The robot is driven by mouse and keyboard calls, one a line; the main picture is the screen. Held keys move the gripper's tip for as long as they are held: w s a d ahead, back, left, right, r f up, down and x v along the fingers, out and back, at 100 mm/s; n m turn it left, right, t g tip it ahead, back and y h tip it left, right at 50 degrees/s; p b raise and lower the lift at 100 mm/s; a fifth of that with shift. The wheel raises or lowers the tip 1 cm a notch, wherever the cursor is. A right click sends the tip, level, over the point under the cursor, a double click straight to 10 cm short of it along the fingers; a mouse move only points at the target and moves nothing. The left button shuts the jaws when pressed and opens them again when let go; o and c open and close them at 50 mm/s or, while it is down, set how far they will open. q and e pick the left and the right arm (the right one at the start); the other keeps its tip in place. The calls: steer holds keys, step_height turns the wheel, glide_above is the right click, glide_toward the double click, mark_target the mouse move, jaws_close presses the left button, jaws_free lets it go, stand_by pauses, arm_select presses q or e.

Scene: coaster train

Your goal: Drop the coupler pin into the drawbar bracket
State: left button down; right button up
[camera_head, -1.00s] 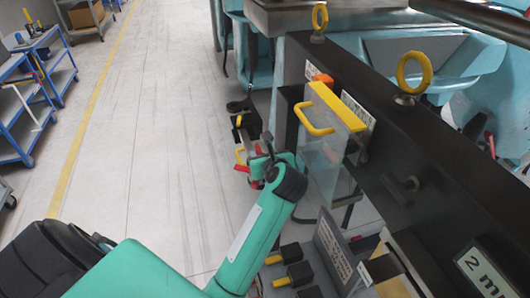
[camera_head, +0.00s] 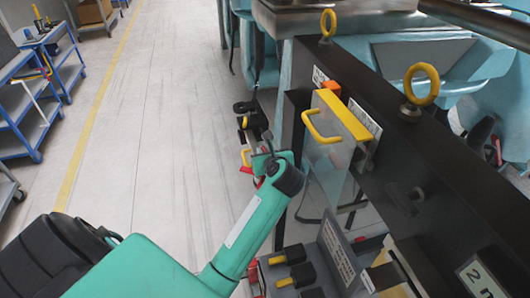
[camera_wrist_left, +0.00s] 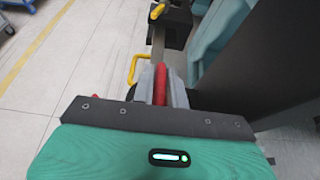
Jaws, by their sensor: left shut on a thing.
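My left gripper (camera_head: 262,166) comes in at the middle of the head view, at the end of the green arm. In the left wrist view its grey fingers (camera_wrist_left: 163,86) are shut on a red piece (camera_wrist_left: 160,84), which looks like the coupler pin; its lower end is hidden. A dark drawbar (camera_wrist_left: 158,42) with a black block extends just beyond the fingers. A yellow loop (camera_wrist_left: 134,68) stands beside it on the left. The black drawbar parts (camera_head: 244,108) also show beyond the gripper in the head view. I cannot make out the bracket's hole. My right gripper is not in view.
A dark machine beam (camera_head: 440,190) with yellow lifting eyes (camera_head: 422,85) runs along the right. A clear guard with a yellow handle (camera_head: 320,126) stands close to the gripper's right. Blue carts (camera_head: 30,110) stand far left. The floor between is clear.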

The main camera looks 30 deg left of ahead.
arm_select(q)
steer(key=shift+r+p, duration=0.7)
steer(key=shift+r, duration=0.35)
steer(key=shift+r+p, duration=0.9)
steer(key=shift+r, duration=0.35)
steer(key=shift+r+p, duration=1.3)
steer(key=shift+r, duration=0.6)
steer(key=shift+r+p, duration=0.7)
steer(key=shift+r, duration=0.35)
steer(key=shift+r+p, duration=0.55)
steer(key=shift+r, duration=0.55)
